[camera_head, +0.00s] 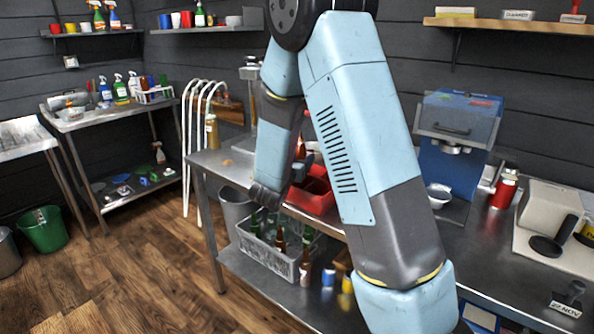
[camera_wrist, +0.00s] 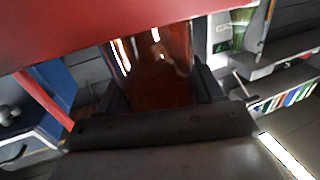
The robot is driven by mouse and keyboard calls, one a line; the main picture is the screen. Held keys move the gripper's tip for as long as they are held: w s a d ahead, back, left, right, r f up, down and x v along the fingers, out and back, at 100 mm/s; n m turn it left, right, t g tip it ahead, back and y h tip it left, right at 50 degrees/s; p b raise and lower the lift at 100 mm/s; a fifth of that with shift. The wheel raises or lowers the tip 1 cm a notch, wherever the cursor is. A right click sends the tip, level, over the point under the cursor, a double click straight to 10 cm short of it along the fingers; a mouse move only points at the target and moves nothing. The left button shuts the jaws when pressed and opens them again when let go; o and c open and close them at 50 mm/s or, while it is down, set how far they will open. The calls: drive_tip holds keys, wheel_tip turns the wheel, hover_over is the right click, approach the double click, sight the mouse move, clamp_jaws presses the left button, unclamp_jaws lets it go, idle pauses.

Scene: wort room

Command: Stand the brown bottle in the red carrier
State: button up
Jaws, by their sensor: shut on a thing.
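The brown bottle (camera_wrist: 150,80) fills the space between the two dark fingers of my gripper (camera_wrist: 155,90) in the wrist view. My gripper is shut on it. In the head view, part of a brown bottle (camera_head: 300,147) shows beside my arm, just above the red carrier (camera_head: 315,192). The carrier stands on the metal bench, and my arm hides part of it. In the wrist view, a red surface (camera_wrist: 80,28) runs across the top, close to the bottle. I cannot tell whether the bottle's base touches the carrier.
A grey crate (camera_head: 275,255) with several bottles sits on the lower shelf. A blue machine (camera_head: 455,150) stands on the bench to the right, with a white bowl (camera_head: 438,193) at its front. A bottle with an amber body (camera_head: 211,130) stands at the bench's far left end.

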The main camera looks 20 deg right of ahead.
drive_tip(key=shift+f, duration=1.85)
drive_tip(key=shift+f, duration=0.1)
drive_tip(key=o, duration=1.5)
